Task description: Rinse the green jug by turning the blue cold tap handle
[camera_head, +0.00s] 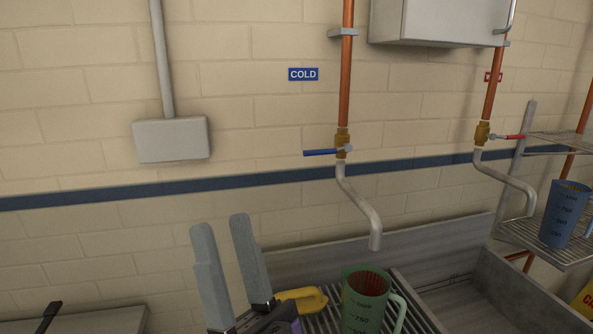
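The green jug (366,306) stands upright on a slatted rack at the bottom centre, its handle to the right. The spout (373,228) of the cold tap hangs just above it. The blue cold tap handle (320,153) points left, roughly level, from a brass valve (342,143) on the copper pipe below the COLD sign (303,74). No water shows at the spout. My gripper (221,220) is open and empty at the lower left. Its two grey fingers point up, apart from the jug and below left of the handle. The jug's base is not clearly visible.
A red-handled tap (513,137) is at the right. A blue jug (565,214) stands on a wire shelf (560,256). A yellow object (301,298) lies between my gripper and the green jug. The wall left of the cold tap is clear below a grey box (171,140).

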